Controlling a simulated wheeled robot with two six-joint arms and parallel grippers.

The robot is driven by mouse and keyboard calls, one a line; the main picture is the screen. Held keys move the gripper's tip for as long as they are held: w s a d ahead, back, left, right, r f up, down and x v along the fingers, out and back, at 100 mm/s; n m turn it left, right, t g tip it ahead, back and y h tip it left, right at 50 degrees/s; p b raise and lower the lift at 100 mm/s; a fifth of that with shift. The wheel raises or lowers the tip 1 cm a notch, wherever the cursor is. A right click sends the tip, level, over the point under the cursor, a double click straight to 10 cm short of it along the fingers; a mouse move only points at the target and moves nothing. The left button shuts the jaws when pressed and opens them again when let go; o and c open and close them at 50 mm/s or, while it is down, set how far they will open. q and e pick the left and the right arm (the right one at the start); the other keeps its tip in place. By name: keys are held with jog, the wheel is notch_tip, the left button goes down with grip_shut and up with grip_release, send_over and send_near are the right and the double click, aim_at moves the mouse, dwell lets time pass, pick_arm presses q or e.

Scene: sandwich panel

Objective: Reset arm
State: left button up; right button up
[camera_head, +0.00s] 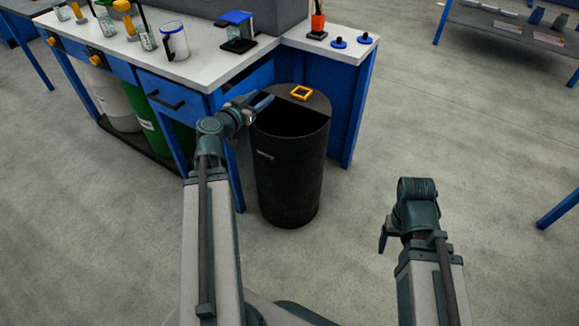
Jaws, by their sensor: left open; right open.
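My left gripper (257,103) is at the upper left rim of a black bin (290,180), with its fingers by the bin's dark opening. It is open, and I see nothing held in it. My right gripper (384,235) hangs low over bare floor to the right of the bin. It is open, mostly hidden behind its own wrist, with one blue finger showing. An orange square ring (301,92) lies on the bin's top cover.
A blue workbench (345,110) with a white top stands behind and left of the bin. It carries a white mug (174,41), a blue-and-black device (238,32) and a red holder (317,23). A shelf table (510,28) stands far right.

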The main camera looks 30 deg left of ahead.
pick_arm(q)
jog(key=d+f+m+g+h, duration=0.25)
jog(key=d+f+g, duration=0.2)
jog(key=d, duration=0.75)
jog(key=d+f+m+g+h, duration=0.2)
jog(key=d+f+g+h, duration=0.3)
jog(key=d, duration=0.8)
jog(key=s+d+f+g+y, duration=0.35)
jog(key=s+d+f, duration=0.2)
jog(key=s, duration=0.25)
jog(key=s+d+f+g+y, duration=0.3)
jog(key=s+d+f+y, duration=0.15)
jog(key=s+d, duration=0.3)
notch_tip(320, 180, up, 34)
jog(key=s+p, duration=0.1)
jog(key=p, duration=3.2)
jog(key=shift+s+a+r+n+y, duration=0.15)
jog(key=shift+a+n+y, duration=0.2)
jog(key=shift+a, duration=0.05)
